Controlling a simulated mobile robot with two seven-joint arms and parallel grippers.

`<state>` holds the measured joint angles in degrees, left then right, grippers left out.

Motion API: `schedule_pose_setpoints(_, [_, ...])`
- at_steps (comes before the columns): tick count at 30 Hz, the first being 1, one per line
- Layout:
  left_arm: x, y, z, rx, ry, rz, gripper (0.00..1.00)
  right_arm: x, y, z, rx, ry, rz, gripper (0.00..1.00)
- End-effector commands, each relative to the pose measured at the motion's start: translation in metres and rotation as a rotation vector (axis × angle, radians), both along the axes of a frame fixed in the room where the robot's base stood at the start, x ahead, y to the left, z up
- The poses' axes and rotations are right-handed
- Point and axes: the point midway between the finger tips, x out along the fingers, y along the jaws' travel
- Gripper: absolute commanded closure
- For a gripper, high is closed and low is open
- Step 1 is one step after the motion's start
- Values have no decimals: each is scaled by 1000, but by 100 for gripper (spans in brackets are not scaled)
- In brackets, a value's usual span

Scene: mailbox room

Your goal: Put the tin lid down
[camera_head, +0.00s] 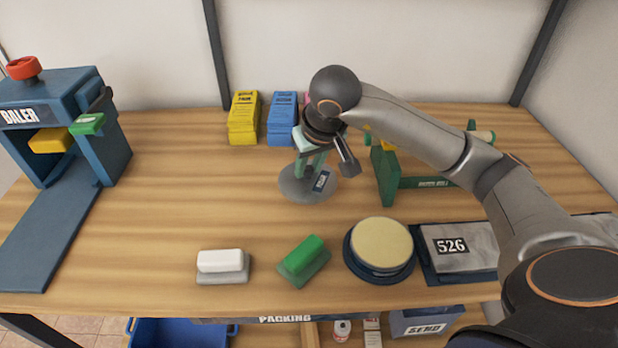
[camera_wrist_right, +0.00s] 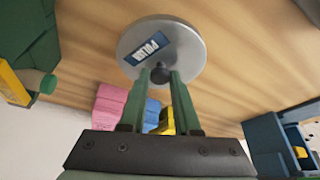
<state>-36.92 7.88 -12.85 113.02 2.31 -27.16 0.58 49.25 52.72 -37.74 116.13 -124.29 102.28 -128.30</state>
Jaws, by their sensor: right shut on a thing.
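The tin lid is a round grey metal disc (camera_head: 296,189) with a dark blue label and a small dark knob. In the wrist view the lid (camera_wrist_right: 190,70) sits at the tips of my green fingers. My right gripper (camera_head: 311,166) is shut on the knob, over the middle of the table; its tips also show in the wrist view (camera_wrist_right: 160,76). I cannot tell whether the lid touches the wood. A round tin (camera_head: 381,243) with a cream top and dark blue rim stands nearer the front edge, apart from the lid. My left gripper is not in view.
Yellow packs (camera_head: 243,118) and blue packs (camera_head: 282,118) stand behind the lid. A green stand (camera_head: 386,178) is to its right. A white block (camera_head: 220,261), green block (camera_head: 302,255) and 526 parcel (camera_head: 458,246) lie in front. A baler (camera_head: 62,120) stands left; the wood left of the lid is clear.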

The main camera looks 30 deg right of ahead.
Motion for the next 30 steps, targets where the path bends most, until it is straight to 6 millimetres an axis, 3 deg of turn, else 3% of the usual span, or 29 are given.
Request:
schedule_pose_setpoints(12, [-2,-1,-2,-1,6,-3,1,9,-6,-41,1,3,1,100])
schedule_pose_setpoints(26, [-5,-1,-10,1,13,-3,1,9,-7,-49,0,-1,1,100])
schedule_pose_setpoints(27, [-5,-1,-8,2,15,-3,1,9,-6,-48,1,-1,2,66])
schedule_pose_setpoints(30, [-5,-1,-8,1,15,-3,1,9,-6,-47,1,-1,2,55])
